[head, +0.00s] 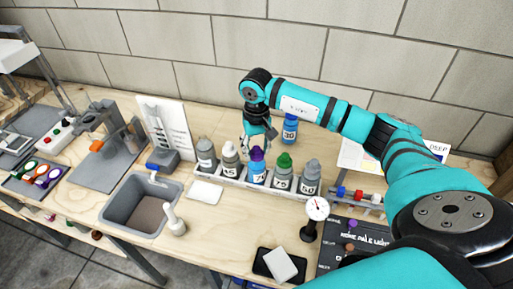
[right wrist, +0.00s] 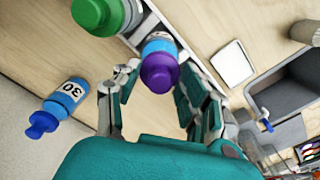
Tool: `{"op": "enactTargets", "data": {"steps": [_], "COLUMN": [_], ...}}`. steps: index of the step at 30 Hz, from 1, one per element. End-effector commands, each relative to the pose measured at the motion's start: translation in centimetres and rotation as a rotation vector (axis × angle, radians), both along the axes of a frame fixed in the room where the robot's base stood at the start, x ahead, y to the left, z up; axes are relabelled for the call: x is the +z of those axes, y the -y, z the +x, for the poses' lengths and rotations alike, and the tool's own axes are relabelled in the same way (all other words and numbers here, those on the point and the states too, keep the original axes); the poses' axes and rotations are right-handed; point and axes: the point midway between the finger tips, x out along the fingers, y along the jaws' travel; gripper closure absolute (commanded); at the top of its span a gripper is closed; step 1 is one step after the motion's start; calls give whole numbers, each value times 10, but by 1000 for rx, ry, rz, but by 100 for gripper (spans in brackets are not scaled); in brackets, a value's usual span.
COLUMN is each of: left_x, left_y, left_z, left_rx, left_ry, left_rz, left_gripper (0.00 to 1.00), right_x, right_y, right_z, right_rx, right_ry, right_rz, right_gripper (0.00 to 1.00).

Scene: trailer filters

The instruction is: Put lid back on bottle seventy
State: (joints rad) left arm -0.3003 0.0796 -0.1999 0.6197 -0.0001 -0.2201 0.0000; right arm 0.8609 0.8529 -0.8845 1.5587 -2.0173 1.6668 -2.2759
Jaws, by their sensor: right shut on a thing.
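The bottle with a "7" showing on its label (head: 256,176) stands upright in the white rack, with the purple lid (head: 257,154) at its top. I cannot tell whether the lid is fully seated. My right gripper (head: 257,140) reaches down from above and behind it. In the right wrist view the purple lid (right wrist: 160,73) sits between the fingers of my right gripper (right wrist: 158,88), which is shut on it. The bottle's blue shoulder (right wrist: 158,48) shows just beyond the lid. My left gripper is not in view.
The rack (head: 234,184) also holds grey-lidded bottles and a green-lidded bottle (head: 284,170) close beside. A blue bottle marked 30 (head: 290,128) stands behind. A grey basin (head: 140,204), a white pad (head: 205,192) and a round gauge (head: 316,209) are nearby.

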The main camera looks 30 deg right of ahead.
Motion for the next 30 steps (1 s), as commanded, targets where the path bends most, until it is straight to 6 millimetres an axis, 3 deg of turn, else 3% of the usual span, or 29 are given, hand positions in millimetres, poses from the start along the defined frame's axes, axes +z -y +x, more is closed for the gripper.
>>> {"op": "enactTargets", "data": {"steps": [30], "left_x": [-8], "left_y": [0], "left_z": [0], "left_rx": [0], "left_ry": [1], "left_rz": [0], "left_gripper": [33], "right_x": [-3], "right_y": [0], "right_z": [0], "right_rx": [0], "right_ry": [0], "right_rz": [0], "right_gripper": [70]}}
